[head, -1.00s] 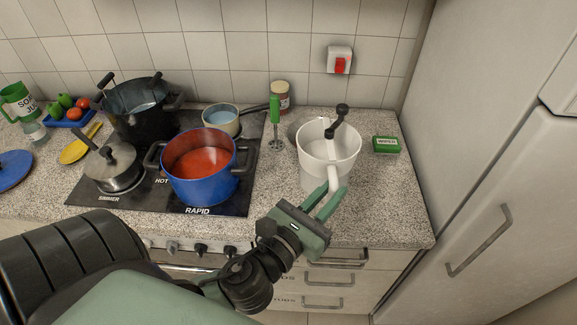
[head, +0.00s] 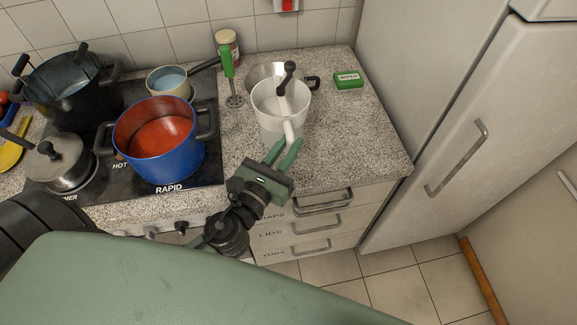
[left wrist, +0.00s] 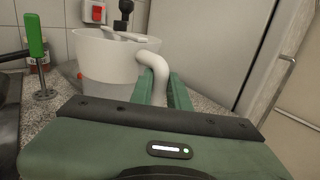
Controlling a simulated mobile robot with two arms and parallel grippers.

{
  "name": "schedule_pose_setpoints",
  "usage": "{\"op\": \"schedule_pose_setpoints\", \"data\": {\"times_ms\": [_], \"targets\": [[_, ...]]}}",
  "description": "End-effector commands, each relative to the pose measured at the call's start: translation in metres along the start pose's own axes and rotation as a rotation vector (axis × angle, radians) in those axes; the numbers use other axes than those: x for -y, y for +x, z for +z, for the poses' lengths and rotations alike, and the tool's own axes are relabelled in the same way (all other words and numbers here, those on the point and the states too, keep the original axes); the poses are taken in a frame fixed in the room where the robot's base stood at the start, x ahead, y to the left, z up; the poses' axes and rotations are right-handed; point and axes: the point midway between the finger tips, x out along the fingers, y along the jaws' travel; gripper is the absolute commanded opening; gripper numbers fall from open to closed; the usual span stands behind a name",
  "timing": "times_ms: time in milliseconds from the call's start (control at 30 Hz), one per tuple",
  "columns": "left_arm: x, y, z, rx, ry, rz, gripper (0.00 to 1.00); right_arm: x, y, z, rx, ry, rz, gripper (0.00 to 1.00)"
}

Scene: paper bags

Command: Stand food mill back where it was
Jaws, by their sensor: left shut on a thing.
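The food mill (head: 271,115) is a white, pot-shaped body with a crank and black knob on top. In the left wrist view the fingers (left wrist: 163,92) are on either side of the curved handle (left wrist: 154,62), with the mill body (left wrist: 100,62) beyond. I cannot tell whether its base touches the counter. My right gripper is out of view.
A metal pan (head: 256,74) with a black handle stands close behind the mill. A blue pot (head: 176,166) of red sauce is on the stove. Counter (head: 350,135) to the right is clear.

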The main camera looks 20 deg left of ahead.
Motion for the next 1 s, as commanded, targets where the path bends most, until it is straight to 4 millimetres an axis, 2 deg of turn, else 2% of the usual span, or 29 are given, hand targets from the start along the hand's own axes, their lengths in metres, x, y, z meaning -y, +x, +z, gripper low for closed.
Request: {"op": "schedule_pose_setpoints", "data": {"times_ms": [33,133,433,900,933,1000], "targets": [[0.0,0.0,-0.009,0.003,0.0,0.0,0.0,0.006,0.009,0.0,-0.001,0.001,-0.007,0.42],[0.0,0.0,-0.014,0.004,0.001,0.0,0.0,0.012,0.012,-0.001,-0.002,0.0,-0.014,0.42],[0.0,0.0,-0.054,0.004,0.002,0.0,0.0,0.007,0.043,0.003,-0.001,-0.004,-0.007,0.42],[0.001,0.0,-0.06,0.005,0.002,0.0,0.0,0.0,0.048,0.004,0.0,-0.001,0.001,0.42],[0.001,-0.001,-0.061,0.001,-0.001,-0.001,0.22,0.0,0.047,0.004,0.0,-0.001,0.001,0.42],[0.001,-0.001,-0.06,0.001,-0.001,-0.001,0.39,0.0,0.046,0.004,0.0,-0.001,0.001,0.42]]}}
